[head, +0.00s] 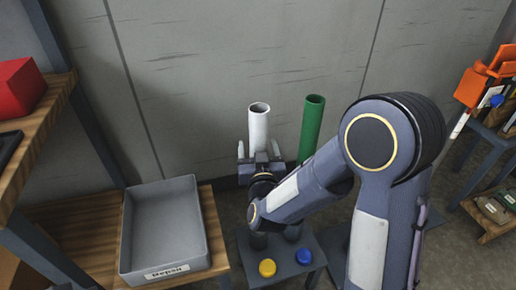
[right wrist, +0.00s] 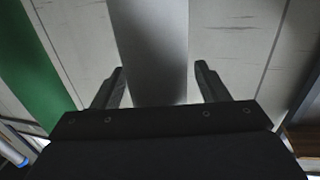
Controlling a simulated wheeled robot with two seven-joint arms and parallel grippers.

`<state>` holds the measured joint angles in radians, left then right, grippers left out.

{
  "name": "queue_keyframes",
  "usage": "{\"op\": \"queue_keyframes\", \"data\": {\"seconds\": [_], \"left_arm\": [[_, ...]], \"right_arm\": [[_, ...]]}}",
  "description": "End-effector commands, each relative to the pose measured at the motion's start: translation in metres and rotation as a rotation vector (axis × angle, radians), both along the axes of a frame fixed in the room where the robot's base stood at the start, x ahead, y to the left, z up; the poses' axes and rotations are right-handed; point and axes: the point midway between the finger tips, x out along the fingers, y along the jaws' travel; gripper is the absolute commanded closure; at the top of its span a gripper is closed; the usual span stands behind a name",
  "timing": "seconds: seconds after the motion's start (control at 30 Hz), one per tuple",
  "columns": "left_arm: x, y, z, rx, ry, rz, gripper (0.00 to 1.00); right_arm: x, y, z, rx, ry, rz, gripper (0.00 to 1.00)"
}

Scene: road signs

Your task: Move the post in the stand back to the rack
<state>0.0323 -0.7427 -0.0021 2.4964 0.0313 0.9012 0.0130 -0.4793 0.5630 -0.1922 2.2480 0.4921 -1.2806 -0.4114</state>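A white post (head: 258,122) stands upright near the wall in the head view. It also shows as a wide grey-white band (right wrist: 150,45) in the right wrist view. A green post (head: 311,125) stands to its right and shows at the left edge of the right wrist view (right wrist: 30,65). My right gripper (head: 258,150) is at the white post, its open fingers (right wrist: 159,72) on either side, with a visible gap at the right finger. The posts' lower ends are hidden behind my arm, so I cannot tell which holder bears each. My left gripper is out of view.
A dark grey base (head: 285,268) carries a yellow disc (head: 267,267) and a blue disc (head: 304,256). A grey "Repair" bin (head: 128,235) sits on a wooden shelf at left. A red box (head: 20,88) is upper left. Orange equipment (head: 478,85) stands at far right.

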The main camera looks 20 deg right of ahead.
Motion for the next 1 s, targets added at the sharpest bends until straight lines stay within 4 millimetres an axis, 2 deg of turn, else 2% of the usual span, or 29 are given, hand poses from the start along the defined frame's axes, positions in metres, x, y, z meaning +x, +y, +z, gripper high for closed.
{"op": "queue_keyframes", "data": {"seconds": [0.17,0.27,0.5,0.7,1.0], "left_arm": [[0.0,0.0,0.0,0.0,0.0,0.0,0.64],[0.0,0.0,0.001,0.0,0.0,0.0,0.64],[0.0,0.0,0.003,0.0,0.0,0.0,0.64],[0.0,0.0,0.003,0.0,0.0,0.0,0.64],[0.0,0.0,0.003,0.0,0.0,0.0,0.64]], "right_arm": [[-0.002,0.0,-0.002,-0.001,0.005,0.001,0.32],[-0.011,0.002,-0.001,0.0,0.004,0.002,0.32],[-0.051,0.009,-0.001,-0.001,0.002,0.004,0.32],[-0.073,0.013,0.0,0.0,0.0,0.002,0.32],[-0.077,0.012,0.0,0.0,0.001,0.0,0.32]]}}
